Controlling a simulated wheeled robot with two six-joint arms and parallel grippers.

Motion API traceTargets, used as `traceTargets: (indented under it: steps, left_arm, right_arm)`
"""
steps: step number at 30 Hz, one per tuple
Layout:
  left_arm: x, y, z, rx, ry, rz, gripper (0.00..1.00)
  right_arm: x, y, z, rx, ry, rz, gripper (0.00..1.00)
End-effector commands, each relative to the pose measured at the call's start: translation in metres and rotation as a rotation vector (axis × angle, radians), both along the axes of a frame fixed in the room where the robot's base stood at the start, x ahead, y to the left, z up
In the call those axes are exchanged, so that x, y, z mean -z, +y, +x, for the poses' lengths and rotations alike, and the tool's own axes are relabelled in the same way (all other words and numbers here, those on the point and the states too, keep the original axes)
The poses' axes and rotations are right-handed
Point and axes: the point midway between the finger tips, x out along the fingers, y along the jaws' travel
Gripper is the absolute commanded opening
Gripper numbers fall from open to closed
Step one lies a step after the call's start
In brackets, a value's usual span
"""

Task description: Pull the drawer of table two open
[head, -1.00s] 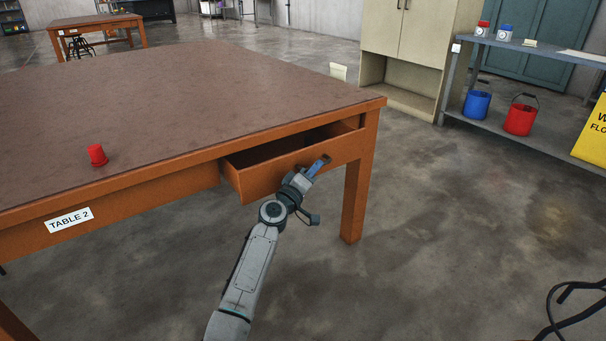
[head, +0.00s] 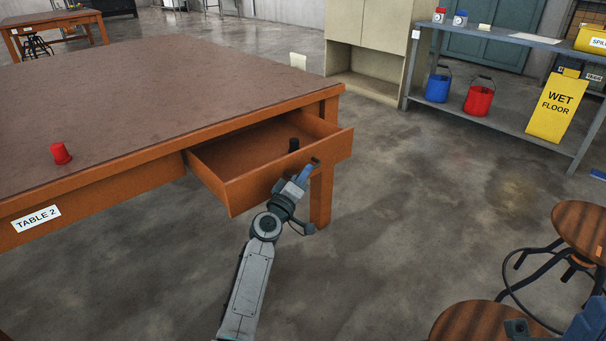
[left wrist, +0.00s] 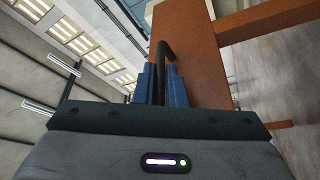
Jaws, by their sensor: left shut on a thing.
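Table two (head: 160,85) has a brown top, an orange wooden frame and a white "TABLE 2" label (head: 36,218). Its drawer (head: 255,188) stands well out from the frame, with its inside showing. A small dark cylinder (head: 293,145) is in the drawer. My left gripper (head: 308,172) is at the drawer front, shut on the dark drawer handle (left wrist: 162,50). In the left wrist view the blue fingers (left wrist: 160,85) sit on both sides of the handle.
A red object (head: 61,153) stands on the table top. Two round wooden stools (head: 580,228) are at lower right. Behind are a shelf with a blue bucket (head: 437,88), a red bucket (head: 479,99) and a yellow wet-floor sign (head: 556,108). The floor right of the drawer is clear.

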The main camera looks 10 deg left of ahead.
Motion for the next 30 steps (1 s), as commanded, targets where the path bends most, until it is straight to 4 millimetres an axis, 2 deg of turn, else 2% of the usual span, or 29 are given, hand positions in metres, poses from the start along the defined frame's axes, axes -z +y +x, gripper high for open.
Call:
traceTargets:
  steps: [5, 6, 8, 9, 20, 23, 30]
  left_arm:
    - [0.001, 0.001, 0.000, -0.002, 0.001, 0.000, 0.00]
    - [0.001, 0.001, 0.000, -0.002, 0.001, 0.000, 0.19]
    - [0.001, 0.001, 0.000, -0.002, 0.001, 0.000, 0.30]
    - [0.001, 0.001, 0.000, -0.001, 0.000, 0.000, 0.32]
    - [0.002, 0.003, -0.006, -0.002, 0.000, 0.001, 0.32]
    - [0.005, 0.007, -0.019, -0.001, 0.001, 0.001, 0.32]
    - [0.016, 0.021, -0.063, -0.003, 0.002, 0.001, 0.32]
  right_arm:
    - [-0.002, 0.000, -0.002, 0.001, -0.006, 0.001, 0.00]
    - [-0.002, 0.000, -0.002, 0.001, -0.007, 0.002, 0.00]
    - [-0.002, 0.000, -0.002, 0.001, -0.007, 0.002, 0.00]
    - [-0.002, 0.000, -0.002, 0.001, -0.007, 0.002, 0.00]
    - [-0.003, 0.000, -0.001, 0.001, -0.006, 0.003, 0.00]
    - [-0.004, 0.000, 0.000, 0.001, -0.004, 0.003, 0.00]
    - [-0.003, 0.000, 0.001, 0.002, 0.002, 0.003, 0.00]
